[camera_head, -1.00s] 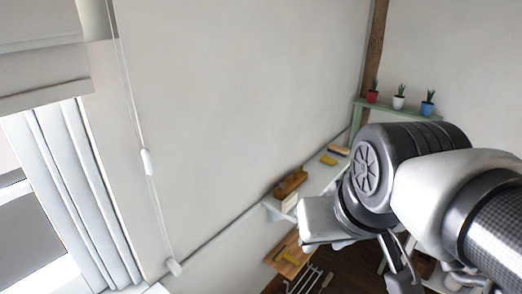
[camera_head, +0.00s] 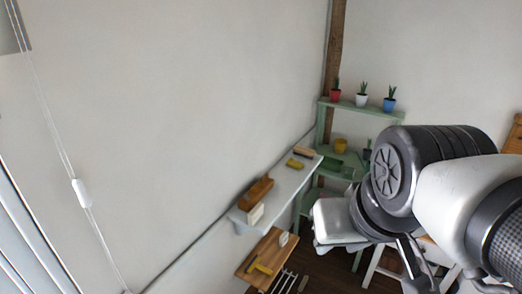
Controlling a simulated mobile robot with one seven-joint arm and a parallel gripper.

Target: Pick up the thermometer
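I cannot make out a thermometer for certain in the head view. Small items on the white wall shelf (camera_head: 280,190) include a yellow item (camera_head: 295,163), a wooden block or box (camera_head: 257,192) and a small white block (camera_head: 255,214). My gripper (camera_head: 408,262) is partly in view below my arm at the lower right, in front of the shelving. It is seen from behind and its fingers are mostly hidden, so I cannot tell whether it is open or shut. I see nothing held in it.
A green shelf unit (camera_head: 361,109) in the corner carries red, white and blue plant pots, with a yellow pot (camera_head: 340,145) lower down. A lower wooden shelf (camera_head: 262,252) holds a yellow-headed tool (camera_head: 258,266). A blind cord (camera_head: 80,192) hangs at left. The dark floor is partly hidden.

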